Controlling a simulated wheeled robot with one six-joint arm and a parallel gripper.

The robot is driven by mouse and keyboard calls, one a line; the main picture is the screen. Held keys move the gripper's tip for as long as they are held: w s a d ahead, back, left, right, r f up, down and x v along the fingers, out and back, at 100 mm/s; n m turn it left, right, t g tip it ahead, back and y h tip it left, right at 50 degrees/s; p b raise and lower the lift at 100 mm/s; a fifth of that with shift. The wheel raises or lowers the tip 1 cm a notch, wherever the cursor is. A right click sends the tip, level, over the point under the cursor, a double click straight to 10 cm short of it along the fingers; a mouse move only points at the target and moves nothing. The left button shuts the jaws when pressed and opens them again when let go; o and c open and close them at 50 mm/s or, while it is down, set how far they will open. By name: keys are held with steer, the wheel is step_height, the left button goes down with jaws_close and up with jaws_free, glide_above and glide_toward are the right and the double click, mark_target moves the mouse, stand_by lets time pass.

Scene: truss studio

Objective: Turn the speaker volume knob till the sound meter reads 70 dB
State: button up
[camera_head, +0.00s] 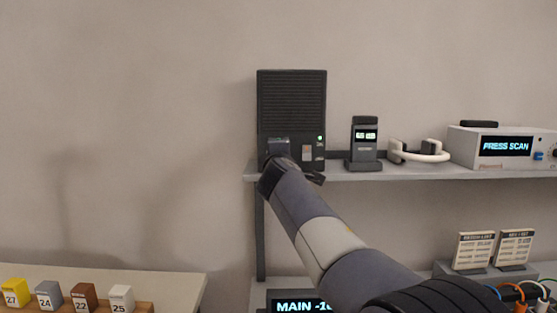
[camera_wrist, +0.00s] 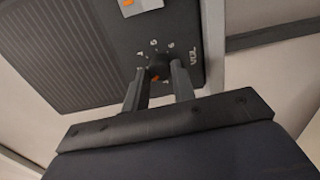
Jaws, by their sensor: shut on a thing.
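The black speaker (camera_head: 291,100) stands upright on the left end of the shelf, and its ribbed front also fills the upper left of the wrist view (camera_wrist: 55,55). The volume knob (camera_wrist: 159,68) is dark with an orange mark, beside the "VOL" label and numerals; in the head view my arm hides it. My gripper (camera_wrist: 160,78) is shut on the knob, one finger on each side. The sound meter (camera_head: 364,142) stands upright right of the speaker; its small display is lit, but I cannot read its digits surely.
A white headset (camera_head: 418,151) and a white device (camera_head: 500,148) reading "PRESS SCAN" stand farther right on the shelf (camera_head: 400,172). Two card stands (camera_head: 492,249) are below at right. Several numbered blocks (camera_head: 48,294) sit on a lower left table (camera_head: 150,282). The wall left of the speaker is clear.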

stand_by(0.4)
steer(key=o, duration=1)
steer(key=shift+s, duration=0.1)
steer(key=s+b, duration=0.3)
steer(key=s, duration=0.7)
steer(key=shift+s, duration=0.3)
steer(key=w+p, duration=0.3)
steer(key=w, duration=0.7)
steer(key=shift+w, duration=0.4)
